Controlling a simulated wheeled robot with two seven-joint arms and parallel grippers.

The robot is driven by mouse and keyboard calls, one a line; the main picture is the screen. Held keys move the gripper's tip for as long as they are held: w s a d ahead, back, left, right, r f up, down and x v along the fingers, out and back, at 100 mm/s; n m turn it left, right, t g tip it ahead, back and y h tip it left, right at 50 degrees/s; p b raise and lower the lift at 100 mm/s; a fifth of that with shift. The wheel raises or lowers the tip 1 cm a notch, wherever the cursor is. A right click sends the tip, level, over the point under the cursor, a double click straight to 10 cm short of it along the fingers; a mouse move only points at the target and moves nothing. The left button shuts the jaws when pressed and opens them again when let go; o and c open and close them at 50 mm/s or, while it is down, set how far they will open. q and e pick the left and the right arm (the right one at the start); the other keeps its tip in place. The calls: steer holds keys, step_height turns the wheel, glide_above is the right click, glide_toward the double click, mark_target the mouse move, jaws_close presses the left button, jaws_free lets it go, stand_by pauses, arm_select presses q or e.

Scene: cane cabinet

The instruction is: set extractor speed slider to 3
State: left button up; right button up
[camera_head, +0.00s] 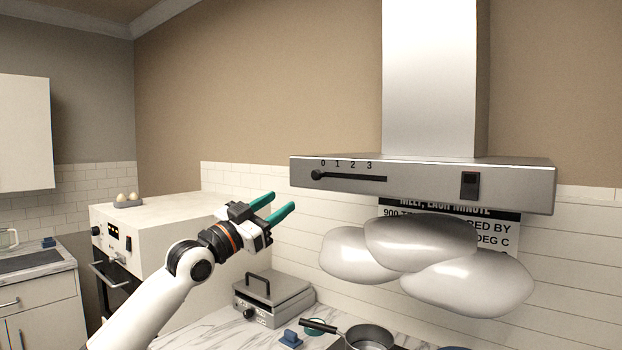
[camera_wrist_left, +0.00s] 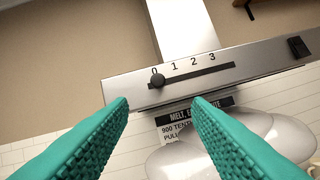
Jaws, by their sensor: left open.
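The extractor hood (camera_head: 425,178) is a steel box under a tall chimney. Its speed slider is a round black knob (camera_head: 316,175) in a dark horizontal slot (camera_head: 350,178) marked 0, 1, 2, 3. The knob sits at the left end, under 0. My left gripper (camera_head: 284,204) is open and empty, below and left of the knob, apart from the hood. In the left wrist view the knob (camera_wrist_left: 156,80) shows beyond and above the gap between the green fingers (camera_wrist_left: 160,102). My right gripper is not in view.
A black rocker switch (camera_head: 469,185) is on the hood's right front. Pale smoke-like blobs (camera_head: 430,260) hang below the hood, before a printed sign (camera_head: 507,243). A pan (camera_head: 368,338) and a grill press (camera_head: 272,298) stand below. The air before the slider is clear.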

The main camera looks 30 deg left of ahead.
mark_target(314, 176)
arm_select(q)
steer(key=p+x, duration=0.2)
steer(key=x, duration=0.1)
steer(key=p+x, duration=0.2)
steer(key=x, duration=0.2)
steer(key=p+x, duration=0.2)
steer(key=x, duration=0.2)
steer(key=shift+s+a+r, duration=0.1)
steer(key=shift+a+r, duration=0.05)
steer(key=shift+r, duration=0.25)
steer(key=shift+w, duration=0.65)
steer(key=shift+c, duration=0.6)
jaws_close()
